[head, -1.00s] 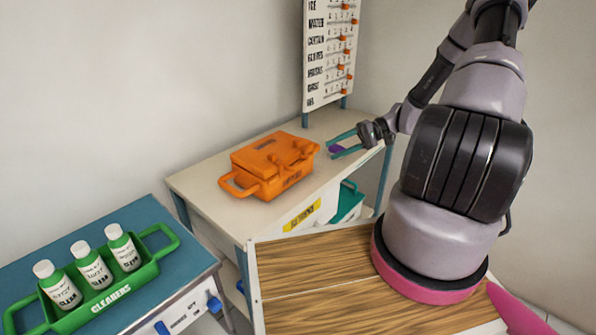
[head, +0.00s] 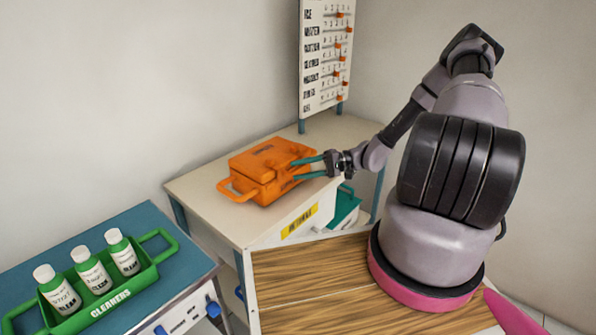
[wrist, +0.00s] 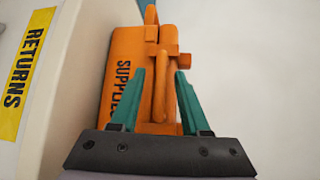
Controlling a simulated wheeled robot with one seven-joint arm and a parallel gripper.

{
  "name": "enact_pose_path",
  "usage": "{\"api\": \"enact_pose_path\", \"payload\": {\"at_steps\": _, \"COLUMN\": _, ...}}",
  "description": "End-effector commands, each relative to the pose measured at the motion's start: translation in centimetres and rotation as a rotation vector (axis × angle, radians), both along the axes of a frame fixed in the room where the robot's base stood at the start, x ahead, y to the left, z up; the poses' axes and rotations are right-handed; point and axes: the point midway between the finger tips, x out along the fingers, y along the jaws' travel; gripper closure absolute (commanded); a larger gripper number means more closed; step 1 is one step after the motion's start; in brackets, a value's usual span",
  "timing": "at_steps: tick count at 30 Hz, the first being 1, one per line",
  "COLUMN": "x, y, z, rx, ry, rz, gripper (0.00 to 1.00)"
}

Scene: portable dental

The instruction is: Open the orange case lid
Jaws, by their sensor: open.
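The orange case (head: 262,180) sits on the cream cabinet top with its lid closed. Its left handle (head: 233,189) sticks out toward the front left. In the wrist view the case (wrist: 120,75) shows its labelled side and a latch or handle part (wrist: 160,85) between my fingers. My gripper (head: 306,168) is at the right side of the case with its teal fingers spread. In the wrist view the open fingers (wrist: 157,80) stand on either side of that orange part. I cannot tell whether they touch it.
A labelled board (head: 327,60) rises behind the cream cabinet (head: 200,192). A teal bin (head: 345,208) is on a shelf below. The cabinet top is bare behind the case.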

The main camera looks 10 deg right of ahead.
Motion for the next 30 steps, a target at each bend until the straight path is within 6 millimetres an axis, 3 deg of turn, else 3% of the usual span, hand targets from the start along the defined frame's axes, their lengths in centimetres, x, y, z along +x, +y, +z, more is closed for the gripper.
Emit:
{"api": "enact_pose_path", "payload": {"at_steps": 12, "x": 0.12, "y": 1.03, "z": -0.17, "rx": -0.001, "ry": 0.000, "rz": 0.000, "gripper": 0.54}}
{"api": "enact_pose_path", "payload": {"at_steps": 13, "x": 0.13, "y": 1.03, "z": -0.17, "rx": -0.001, "ry": 0.000, "rz": 0.000, "gripper": 0.62}}
{"api": "enact_pose_path", "payload": {"at_steps": 16, "x": 0.13, "y": 1.02, "z": -0.17, "rx": -0.001, "ry": 0.001, "rz": 0.000, "gripper": 1.00}}
{"api": "enact_pose_path", "payload": {"at_steps": 30, "x": 0.13, "y": 0.98, "z": -0.19, "rx": -0.001, "ry": 0.001, "rz": -0.001, "gripper": 1.00}}
